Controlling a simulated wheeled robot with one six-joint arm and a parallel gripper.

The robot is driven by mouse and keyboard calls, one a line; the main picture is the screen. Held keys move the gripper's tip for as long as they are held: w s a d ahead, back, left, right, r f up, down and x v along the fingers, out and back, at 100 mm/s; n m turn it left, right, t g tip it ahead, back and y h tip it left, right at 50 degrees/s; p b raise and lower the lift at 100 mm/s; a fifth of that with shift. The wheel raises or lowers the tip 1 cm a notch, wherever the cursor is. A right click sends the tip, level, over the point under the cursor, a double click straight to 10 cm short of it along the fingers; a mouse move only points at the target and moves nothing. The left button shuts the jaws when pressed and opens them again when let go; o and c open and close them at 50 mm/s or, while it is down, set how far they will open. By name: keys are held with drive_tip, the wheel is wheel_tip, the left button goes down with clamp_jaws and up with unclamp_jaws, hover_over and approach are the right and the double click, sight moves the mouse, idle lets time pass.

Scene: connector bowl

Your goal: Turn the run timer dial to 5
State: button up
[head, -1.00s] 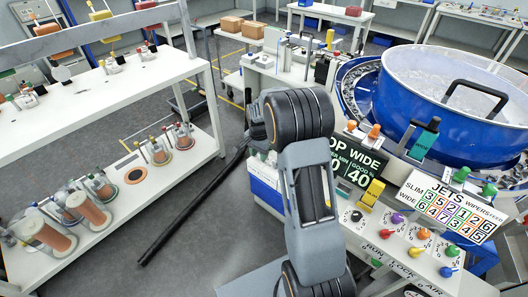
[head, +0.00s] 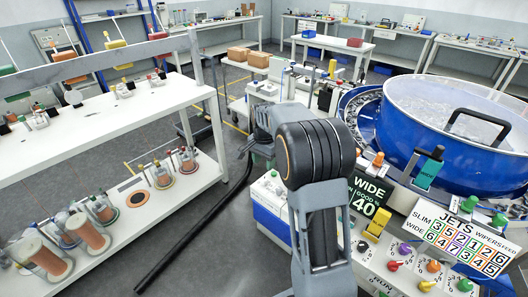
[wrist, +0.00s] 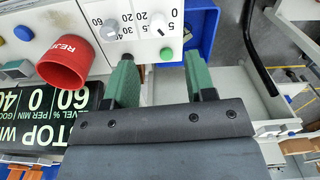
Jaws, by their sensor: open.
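In the wrist view a white round knob (wrist: 159,21) with a dark pointer mark sits on a white panel, with printed numbers including 0, 5 and 20 around it. No name label is readable by either, so I cannot tell which is the run timer dial. My gripper (wrist: 160,63) is open, its two green fingers apart and nothing between them. The white knob lies beyond the gap between the fingertips, apart from them. In the head view my arm hides the gripper.
A red cup-shaped part (wrist: 64,62) and a black display board (wrist: 55,112) stand left of my fingers in the wrist view. A blue bin (wrist: 203,25) is on the right. In the head view a large blue bowl (head: 400,125) and coloured knobs crowd the right; open floor (head: 215,250) lies left.

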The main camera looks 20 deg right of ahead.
drive_tip(key=shift+r, duration=2.25)
